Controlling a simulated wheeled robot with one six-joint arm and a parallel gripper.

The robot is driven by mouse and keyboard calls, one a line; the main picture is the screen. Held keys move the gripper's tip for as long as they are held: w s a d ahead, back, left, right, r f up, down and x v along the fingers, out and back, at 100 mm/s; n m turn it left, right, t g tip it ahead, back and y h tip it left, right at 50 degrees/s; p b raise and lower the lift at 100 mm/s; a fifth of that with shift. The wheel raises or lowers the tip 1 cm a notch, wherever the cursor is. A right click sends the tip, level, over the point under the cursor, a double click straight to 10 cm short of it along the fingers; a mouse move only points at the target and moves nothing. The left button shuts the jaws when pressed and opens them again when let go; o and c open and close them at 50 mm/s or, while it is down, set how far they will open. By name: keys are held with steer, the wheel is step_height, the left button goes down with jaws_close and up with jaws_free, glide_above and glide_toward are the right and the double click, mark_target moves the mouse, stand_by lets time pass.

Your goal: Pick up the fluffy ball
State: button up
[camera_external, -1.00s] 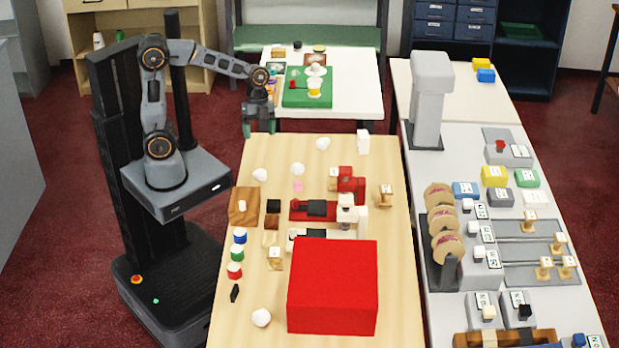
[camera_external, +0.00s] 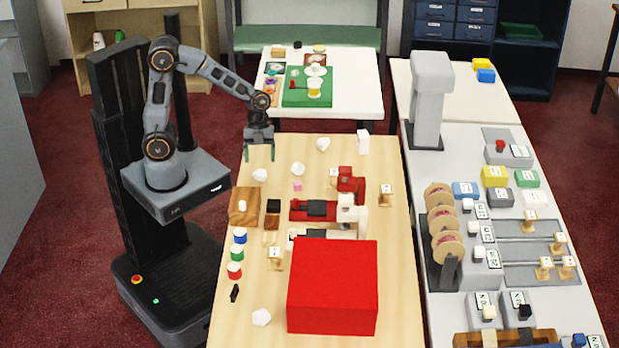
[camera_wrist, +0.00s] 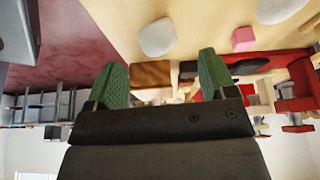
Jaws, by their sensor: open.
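Several small white rounded lumps lie on the wooden table; I cannot tell which is the fluffy ball. One white lump (camera_external: 260,175) is near the table's left edge, another (camera_external: 297,168) is to its right, a third (camera_external: 323,143) is near the back edge. A larger one (camera_external: 261,317) is at the front left. My gripper (camera_external: 259,153) is open and empty, pointing down above the back left of the table, near the left lump. In the wrist view, a white lump (camera_wrist: 157,37) shows beyond my green fingers (camera_wrist: 160,62), with another (camera_wrist: 280,8) at upper right.
A pink cube (camera_external: 297,185) lies close to the lumps. A wooden block (camera_external: 244,201), a black block (camera_external: 273,206) and red machine parts (camera_external: 350,182) stand further forward. A big red box (camera_external: 332,287) fills the front.

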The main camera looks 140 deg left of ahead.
mark_target(259, 169)
steer(key=shift+x, duration=2.65)
steer(key=shift+d, duration=0.2)
steer(key=shift+r, duration=0.1)
steer(key=c, duration=1)
